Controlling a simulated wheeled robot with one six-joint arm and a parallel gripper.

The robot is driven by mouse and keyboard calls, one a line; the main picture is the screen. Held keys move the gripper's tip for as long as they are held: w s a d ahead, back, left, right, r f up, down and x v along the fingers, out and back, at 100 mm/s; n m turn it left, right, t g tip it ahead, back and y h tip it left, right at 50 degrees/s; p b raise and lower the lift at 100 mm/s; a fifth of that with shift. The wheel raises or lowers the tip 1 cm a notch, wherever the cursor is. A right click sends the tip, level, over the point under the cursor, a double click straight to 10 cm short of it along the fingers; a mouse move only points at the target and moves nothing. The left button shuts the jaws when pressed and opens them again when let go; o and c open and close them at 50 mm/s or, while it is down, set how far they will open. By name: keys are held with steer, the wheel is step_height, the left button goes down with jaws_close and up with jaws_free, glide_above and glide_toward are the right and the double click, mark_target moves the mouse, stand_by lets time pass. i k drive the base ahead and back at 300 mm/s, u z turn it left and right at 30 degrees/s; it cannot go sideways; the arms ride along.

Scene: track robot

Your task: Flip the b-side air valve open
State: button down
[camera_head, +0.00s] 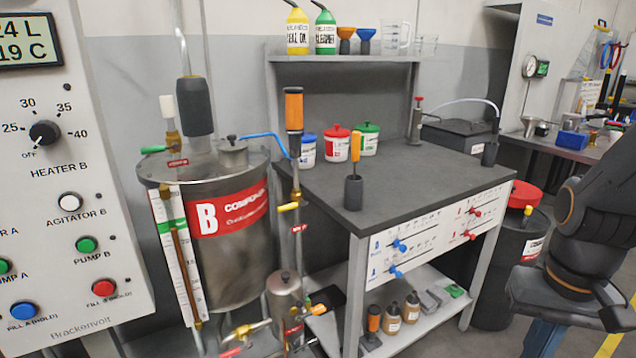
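The B-side tank (233,257) is a steel drum with a red "B" label, left of centre. On its lid at the left is a small valve with a green lever (153,149) and a red tag. To its right a vertical pipe with an orange grip carries a yellow lever (288,206), with a red tag below. More small valves (247,329) with yellow and red parts sit low by a small steel canister. The tags are too small to read, so I cannot tell which valve is the air valve. My dark arm shows at the right edge; my gripper is not visible.
A control panel (75,200) with a heater knob and coloured buttons stands at the left. A grey workbench (440,180) with jars, a hand tool in a holder, and blue and red taps on its front fills the middle. A black drum (505,262) stands right of it.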

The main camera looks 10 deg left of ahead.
mark_target(284, 208)
steer(key=u, duration=0.25)
steer(key=i, duration=0.9)
steer(key=u, duration=0.55)
